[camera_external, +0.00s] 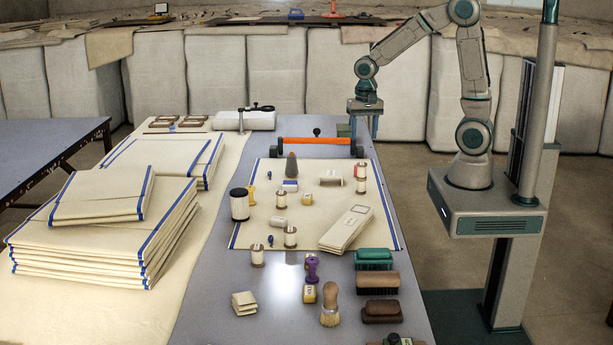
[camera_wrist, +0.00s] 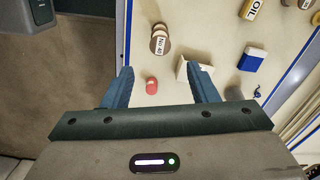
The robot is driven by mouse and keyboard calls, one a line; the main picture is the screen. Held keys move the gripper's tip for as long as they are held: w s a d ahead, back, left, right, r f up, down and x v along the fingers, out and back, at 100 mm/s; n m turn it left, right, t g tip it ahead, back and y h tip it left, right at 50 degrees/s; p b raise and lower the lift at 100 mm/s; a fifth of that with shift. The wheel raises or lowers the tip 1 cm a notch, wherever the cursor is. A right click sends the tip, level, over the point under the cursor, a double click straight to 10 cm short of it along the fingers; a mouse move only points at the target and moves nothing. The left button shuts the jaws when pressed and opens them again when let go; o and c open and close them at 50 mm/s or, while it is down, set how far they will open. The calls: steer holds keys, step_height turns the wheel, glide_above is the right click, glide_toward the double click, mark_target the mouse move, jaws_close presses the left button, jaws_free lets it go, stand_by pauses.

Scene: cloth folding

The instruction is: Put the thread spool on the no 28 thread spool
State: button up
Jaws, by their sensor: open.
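Several pale thread spools with dark ends are on the table. One spool (camera_external: 361,186) stands near the cloth's right edge; a spool labelled "No 40" (camera_wrist: 159,44) shows ahead of my fingers in the wrist view. One pale piece (camera_external: 330,178) lies on its side near the cloth's far edge. Another spool (camera_external: 290,237) stands nearer the front, with a further spool (camera_external: 257,255) to its left. I cannot read "28" on any spool. My gripper (camera_wrist: 160,70) is open and empty at the table's far right, with a small red cylinder (camera_wrist: 152,85) between its fingers in the picture.
An orange bar (camera_external: 315,141) crosses the far end. Brushes (camera_external: 376,283) crowd the front right. Stacked cloths (camera_external: 100,235) fill the left.

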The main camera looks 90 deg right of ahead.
steer(key=s+a+r+n+t, duration=0.2)
steer(key=s+a+r+n, duration=0.4)
steer(key=s+a+n, duration=0.4)
steer(key=n, duration=0.5)
steer(key=shift+a+r+t, duration=0.35)
steer(key=shift+r+t, duration=0.05)
